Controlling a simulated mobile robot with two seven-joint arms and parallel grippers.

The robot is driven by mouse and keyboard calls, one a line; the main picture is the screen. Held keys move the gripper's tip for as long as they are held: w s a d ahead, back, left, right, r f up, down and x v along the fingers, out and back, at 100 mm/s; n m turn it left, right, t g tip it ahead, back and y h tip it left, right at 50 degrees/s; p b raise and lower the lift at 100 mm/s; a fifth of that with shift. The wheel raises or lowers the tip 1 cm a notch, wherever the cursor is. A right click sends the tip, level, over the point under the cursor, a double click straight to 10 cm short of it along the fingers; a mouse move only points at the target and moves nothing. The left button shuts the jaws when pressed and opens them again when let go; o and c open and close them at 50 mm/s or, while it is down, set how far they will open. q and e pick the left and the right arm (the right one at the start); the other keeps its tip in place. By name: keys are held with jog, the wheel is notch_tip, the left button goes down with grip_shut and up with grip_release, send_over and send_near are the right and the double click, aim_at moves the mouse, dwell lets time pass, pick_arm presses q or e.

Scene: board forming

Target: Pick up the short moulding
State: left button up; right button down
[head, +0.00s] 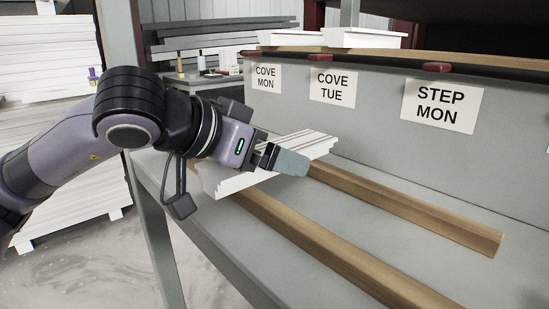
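A short white moulding (314,143) with a stepped, grooved profile sits over the upper ends of two wooden rails on the grey bench. Its near end shows below my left wrist and its far end beyond the fingers. My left gripper (281,159) is at the moulding's middle, its fingers pointing right and overlapping it in the head view. The fingers and wrist hide part of the moulding. I cannot tell whether the fingers are closed on it or only beside it. My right gripper is not in view.
The two wooden rails (410,209) (318,248) run along the bench (345,225) toward the lower right. A grey panel behind bears labels COVE MON, COVE TUE and STEP MON (442,106). White pieces (365,38) lie on the ledge above. White board stacks (45,150) stand left.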

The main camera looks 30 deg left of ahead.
pick_arm(q)
jog(key=c, duration=1.4)
jog(key=shift+r, duration=0.1)
